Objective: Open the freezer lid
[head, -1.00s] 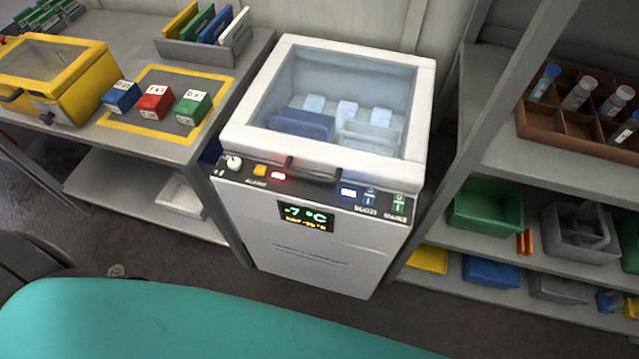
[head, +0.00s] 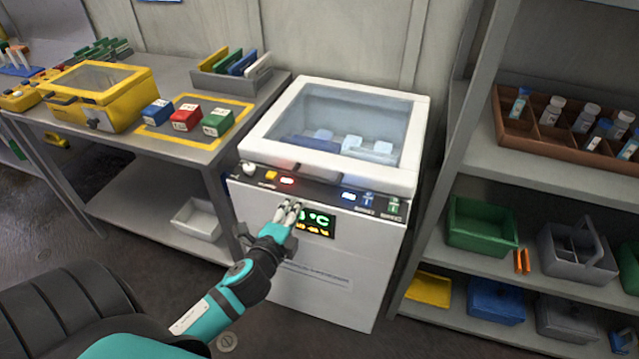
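The freezer (head: 330,275) is a white chest unit with a dark control strip and a green temperature display. Its lid (head: 409,127), a white frame around a clear window, is down. A dark handle (head: 318,174) runs along the lid's front edge. My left gripper (head: 289,207) is in front of the freezer's front face, below the handle, and covers the left part of the display. Its two fingers point up toward the control strip and appear close together, with nothing visible between them. How far they are open is unclear. My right gripper is not in view.
A grey table (head: 180,78) on the left carries a yellow box (head: 108,105), blue, red and green blocks, and a rack of plates. Shelves (head: 470,160) with a brown vial tray (head: 512,128) and bins stand close on the right. A wall is behind the freezer.

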